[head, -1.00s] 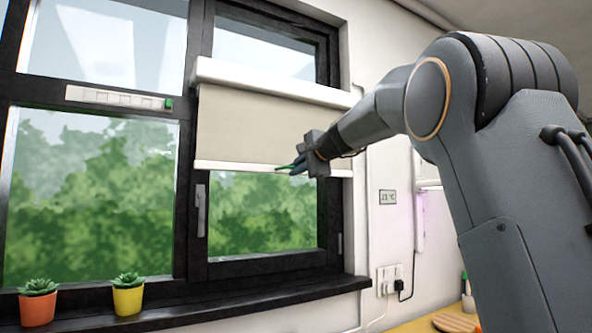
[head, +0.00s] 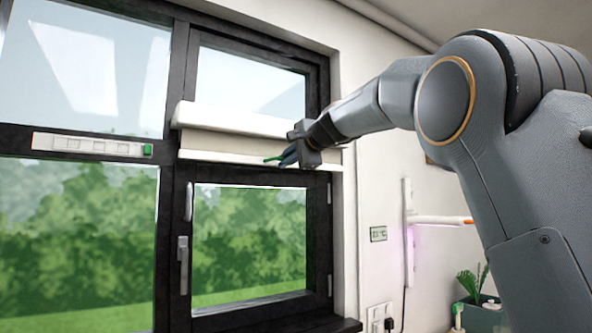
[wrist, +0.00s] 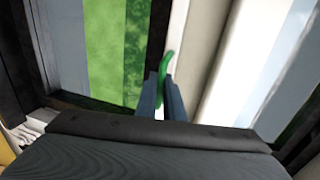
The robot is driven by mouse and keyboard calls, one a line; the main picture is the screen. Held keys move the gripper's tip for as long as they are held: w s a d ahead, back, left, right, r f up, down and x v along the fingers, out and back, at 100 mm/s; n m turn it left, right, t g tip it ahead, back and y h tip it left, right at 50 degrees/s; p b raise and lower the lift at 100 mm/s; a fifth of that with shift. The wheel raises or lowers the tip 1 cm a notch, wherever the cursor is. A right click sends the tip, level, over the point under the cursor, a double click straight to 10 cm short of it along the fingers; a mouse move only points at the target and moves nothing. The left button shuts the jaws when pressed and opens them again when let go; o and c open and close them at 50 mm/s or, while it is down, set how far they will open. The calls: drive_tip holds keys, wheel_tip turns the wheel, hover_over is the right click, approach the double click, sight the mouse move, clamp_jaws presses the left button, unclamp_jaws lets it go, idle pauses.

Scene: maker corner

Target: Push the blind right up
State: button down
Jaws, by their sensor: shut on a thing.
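The blind (head: 225,143) is a beige roller blind under a white top cassette (head: 215,117) on the right-hand window. Only a narrow strip of its fabric shows between the cassette and the white bottom bar (head: 225,160). My gripper (head: 284,158) is at the right part of the bottom bar, shut on a green tab (head: 272,159). In the wrist view the green tab (wrist: 167,64) sits between my dark fingertips, against the white bar (wrist: 177,40). My fingers hide part of the tab and bar.
The dark window frame (head: 318,200) with a grey handle (head: 183,264) surrounds the glass. A white vent strip (head: 90,146) crosses the left window. A thermometer display (head: 378,234), a lit purple lamp (head: 408,245) and sockets (head: 380,318) are on the right wall.

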drive_tip(key=shift+r+p, duration=2)
drive_tip(key=shift+r, duration=0.8)
drive_tip(key=shift+r, duration=0.15)
drive_tip(key=c, duration=1.9)
unclamp_jaws()
drive_tip(key=shift+o, duration=0.2)
drive_tip(key=b+v, duration=0.3)
drive_tip(key=v, duration=0.4)
drive_tip(key=shift+s+d+b, duration=0.2)
drive_tip(key=shift+s+b, duration=0.1)
drive_tip(key=shift+s, duration=0.05)
